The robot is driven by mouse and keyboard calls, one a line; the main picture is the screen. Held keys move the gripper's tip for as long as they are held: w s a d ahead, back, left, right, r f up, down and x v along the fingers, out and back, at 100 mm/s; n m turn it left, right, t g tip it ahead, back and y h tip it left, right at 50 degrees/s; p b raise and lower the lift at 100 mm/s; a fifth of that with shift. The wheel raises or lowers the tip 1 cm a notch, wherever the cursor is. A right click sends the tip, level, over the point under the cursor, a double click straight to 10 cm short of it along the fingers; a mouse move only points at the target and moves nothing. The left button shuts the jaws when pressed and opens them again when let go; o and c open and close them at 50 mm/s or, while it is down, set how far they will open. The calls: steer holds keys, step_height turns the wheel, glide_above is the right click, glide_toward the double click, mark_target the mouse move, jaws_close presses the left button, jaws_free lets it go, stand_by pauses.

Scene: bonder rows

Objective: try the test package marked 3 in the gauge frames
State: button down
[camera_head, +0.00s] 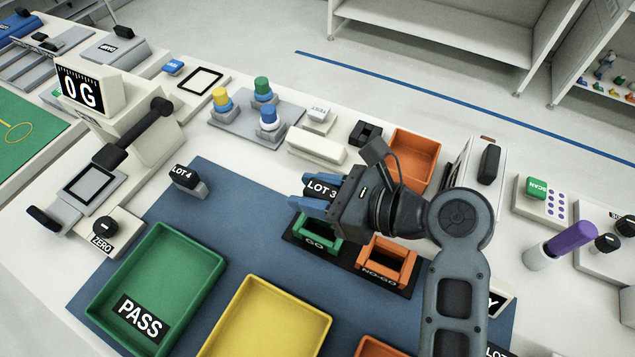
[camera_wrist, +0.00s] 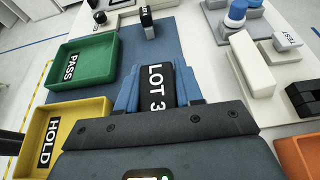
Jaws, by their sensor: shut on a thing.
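The test package marked LOT 3 (camera_wrist: 158,86) is dark with a white label, and my gripper (camera_wrist: 158,88) is shut on it between blue fingers. In the head view the package (camera_head: 321,188) shows only in part, as my gripper (camera_head: 318,192) covers the rest. It is held above or just behind the gauge frames; the exact height is hard to tell. The green GO frame (camera_head: 318,240) and the orange NO-GO frame (camera_head: 386,268) stand side by side on a black base (camera_head: 352,262). My gripper partly hides the GO frame.
A green PASS tray (camera_head: 200,240), a yellow tray (camera_head: 318,312) marked HOLD in the wrist view, and another orange tray (camera_head: 372,347) lie in front. A LOT 4 package (camera_head: 188,181) stands on the blue mat (camera_head: 245,215). An orange bin (camera_head: 414,150) and white block (camera_head: 316,147) lie behind.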

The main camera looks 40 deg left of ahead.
steer(key=shift+f+b, duration=0.45)
steer(key=shift+f, duration=1.9)
steer(key=shift+p, duration=0.5)
steer(key=shift+f, duration=0.15)
steer(key=shift+f, duration=0.9)
steer(key=shift+f, duration=0.4)
stand_by(0.5)
steer(key=shift+r, duration=3.1)
